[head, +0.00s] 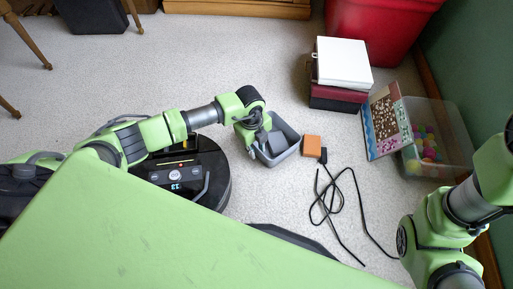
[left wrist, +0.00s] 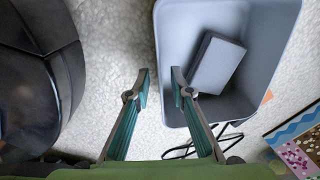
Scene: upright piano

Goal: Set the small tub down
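The small tub (head: 287,133) is a grey-blue open container on the carpet, ahead of me near the middle of the head view. A grey block-shaped item (left wrist: 217,63) lies inside it. In the left wrist view the tub (left wrist: 180,22) fills the upper right. My left gripper (left wrist: 161,82) is open, with a gap between its fingers. The tub's left wall runs between them: one finger is outside, the other over the inside. I see no clear contact with the wall. In the head view the left gripper (head: 258,142) is at the tub's left side. My right gripper is out of view.
An orange box (head: 312,147) and a black cable (head: 335,205) lie right of the tub. Behind are a white box (head: 343,62) on a dark red case (head: 337,97), a red bin (head: 375,28), and a clear bin (head: 455,135) with colourful balls. Carpet behind the tub is clear.

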